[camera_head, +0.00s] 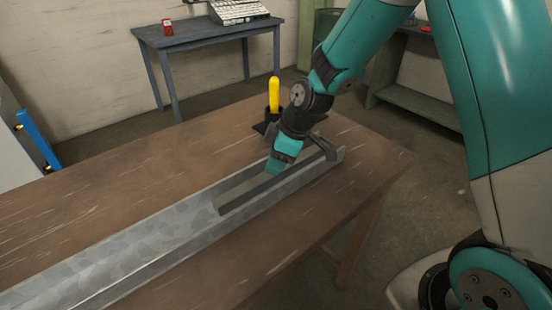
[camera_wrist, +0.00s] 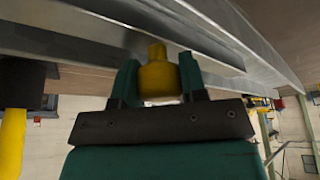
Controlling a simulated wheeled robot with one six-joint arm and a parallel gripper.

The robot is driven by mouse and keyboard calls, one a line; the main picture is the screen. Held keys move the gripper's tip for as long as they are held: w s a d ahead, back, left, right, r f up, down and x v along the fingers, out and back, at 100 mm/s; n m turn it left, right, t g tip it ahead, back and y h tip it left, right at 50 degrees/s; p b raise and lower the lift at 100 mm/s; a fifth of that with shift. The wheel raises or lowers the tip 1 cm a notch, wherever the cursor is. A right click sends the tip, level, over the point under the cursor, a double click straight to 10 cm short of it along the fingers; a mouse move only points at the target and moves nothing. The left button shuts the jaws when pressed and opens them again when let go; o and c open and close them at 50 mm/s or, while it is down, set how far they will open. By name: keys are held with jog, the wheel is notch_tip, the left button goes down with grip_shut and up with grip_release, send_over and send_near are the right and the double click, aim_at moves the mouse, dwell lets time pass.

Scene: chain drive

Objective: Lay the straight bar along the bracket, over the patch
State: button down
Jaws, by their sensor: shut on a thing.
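The long grey metal bracket (camera_head: 130,245) runs across the wooden table from the lower left to the right. The straight bar (camera_head: 250,194), a dark grey strip, lies along the bracket's right part, roughly in line with it. My gripper (camera_head: 276,170) is over the bar's middle, pointing down. In the wrist view my gripper (camera_wrist: 158,80) is shut on a yellow knob (camera_wrist: 158,75), which seems to stand on the bar (camera_wrist: 215,57). I cannot tell whether the bar touches the bracket. I see no patch; it may be hidden under the bar.
A yellow-handled tool (camera_head: 274,92) stands in a black holder on the wooden table (camera_head: 120,185), just behind my gripper. A blue-grey side table (camera_head: 205,33) with a keyboard-like object and a small red item stands at the back.

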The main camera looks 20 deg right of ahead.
jog(key=c, duration=1.1)
grip_release()
jog(key=shift+f, duration=0.15)
jog(key=shift+o, duration=0.8)
jog(key=shift+d+r, duration=0.1)
jog(key=shift+r, duration=0.35)
jog(key=v, duration=1.1)
jog(key=s+a+r+m, duration=0.1)
jog(key=s+a+m, duration=0.1)
jog(key=s, duration=0.5)
jog(key=s+a+r+m+g, duration=0.1)
jog(key=s+a+r, duration=0.1)
jog(key=s, duration=0.6)
jog(key=s+a+r+m+g, duration=0.1)
jog(key=s+a, duration=0.3)
jog(key=s, duration=0.4)
jog(key=shift+a+r+m, duration=0.2)
jog(key=shift+r+m, duration=0.4)
jog(key=shift+m, duration=0.2)
